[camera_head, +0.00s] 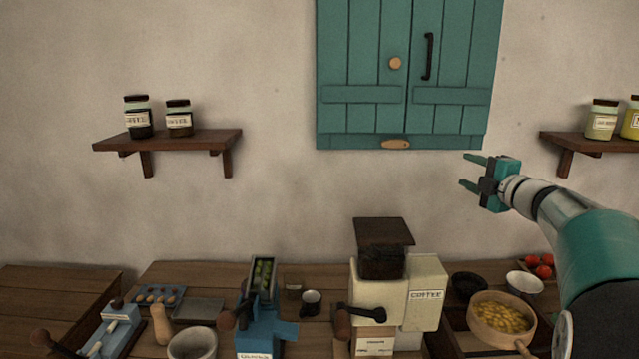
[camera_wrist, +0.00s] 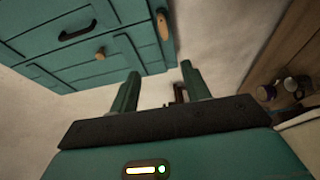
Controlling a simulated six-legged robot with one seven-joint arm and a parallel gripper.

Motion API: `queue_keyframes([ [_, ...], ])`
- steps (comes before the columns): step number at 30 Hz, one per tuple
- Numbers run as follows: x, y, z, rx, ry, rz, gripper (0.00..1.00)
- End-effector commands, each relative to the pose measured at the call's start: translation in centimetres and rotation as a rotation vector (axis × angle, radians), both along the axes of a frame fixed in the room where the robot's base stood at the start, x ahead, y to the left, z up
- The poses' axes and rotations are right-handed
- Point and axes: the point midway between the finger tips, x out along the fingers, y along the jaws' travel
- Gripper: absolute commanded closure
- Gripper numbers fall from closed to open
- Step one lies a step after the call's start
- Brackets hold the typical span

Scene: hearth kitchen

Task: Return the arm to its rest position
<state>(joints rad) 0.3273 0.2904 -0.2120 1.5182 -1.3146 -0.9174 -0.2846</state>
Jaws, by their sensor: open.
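My gripper (camera_head: 470,172) is raised in front of the wall, just below and right of the teal wall cabinet (camera_head: 365,60) in the head view. Its two teal fingers are apart and nothing is between them. My arm reaches in from the right edge of the picture. The gripper looks clear of the cabinet.
Wall shelves with jars stand left (camera_head: 165,141) and right (camera_head: 580,142). On the counter below are a coffee grinder (camera_head: 425,280), a blue press (camera_head: 262,315), a pan of yellow food (camera_head: 502,318) and a white bowl (camera_head: 524,283). The wall between left shelf and cabinet is bare.

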Motion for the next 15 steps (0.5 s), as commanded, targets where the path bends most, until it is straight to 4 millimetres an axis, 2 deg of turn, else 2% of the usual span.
queue_keyframes([
  [1, -0.4, 0.3, 1.1, 0.028, -0.011, -0.028, 0.53],
  [8, -2.0, 0.7, 3.3, 0.186, -0.012, -0.184, 0.53],
  [11, -3.3, 0.9, 3.9, 0.277, -0.001, -0.261, 0.53],
  [15, -6.4, 1.6, 3.9, 0.449, 0.046, -0.396, 0.53],
])
